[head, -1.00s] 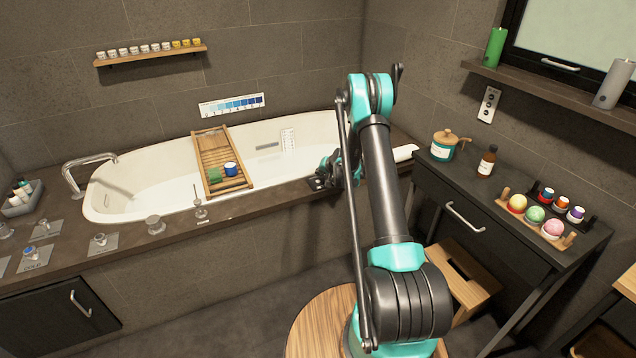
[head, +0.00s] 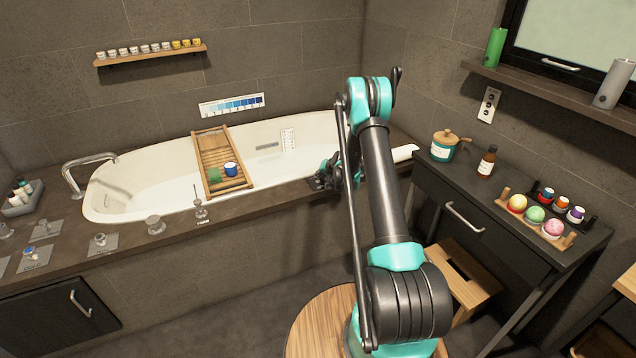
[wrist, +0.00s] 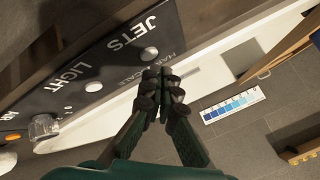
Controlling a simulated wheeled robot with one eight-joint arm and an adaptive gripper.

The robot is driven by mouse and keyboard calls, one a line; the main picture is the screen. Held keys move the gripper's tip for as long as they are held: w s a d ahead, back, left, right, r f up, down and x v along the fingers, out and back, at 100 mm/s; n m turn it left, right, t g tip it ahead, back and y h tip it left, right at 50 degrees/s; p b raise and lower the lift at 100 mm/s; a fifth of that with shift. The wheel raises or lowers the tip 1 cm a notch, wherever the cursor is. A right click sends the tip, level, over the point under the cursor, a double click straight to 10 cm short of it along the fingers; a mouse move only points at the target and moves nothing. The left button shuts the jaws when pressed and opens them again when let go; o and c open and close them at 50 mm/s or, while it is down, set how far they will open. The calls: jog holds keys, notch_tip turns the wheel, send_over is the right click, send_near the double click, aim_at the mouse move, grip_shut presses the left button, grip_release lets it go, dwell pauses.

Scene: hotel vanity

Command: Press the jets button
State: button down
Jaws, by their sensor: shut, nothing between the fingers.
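In the wrist view a dark panel (wrist: 100,62) carries the white words JETS and LIGHT, each with a round white button beside it. The jets button (wrist: 150,54) is just above my fingertips. The light button (wrist: 93,86) lies farther left. My gripper (wrist: 162,76) is shut and empty, its fingertips close to the jets button; I cannot tell whether they touch it. In the head view my gripper (head: 320,181) is low over the tub's front ledge, at the right part of the tub, and hides most of the panel there.
The white bathtub (head: 125,205) holds water and has a wooden caddy (head: 212,160) across it. A glass knob (wrist: 43,127) stands beside the panel. A dark vanity (head: 490,250) with jars and coloured balls stands at right. A blue colour chart (head: 232,105) is on the wall.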

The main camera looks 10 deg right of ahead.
aim_at(319, 182)
jog(key=shift+f, duration=0.2)
dwell(0.6)
jog(key=shift+f, duration=0.2)
jog(key=shift+f, duration=0.35)
dwell(0.6)
dwell(0.4)
jog(key=shift+r, duration=0.75)
jog(key=shift+r, duration=2.5)
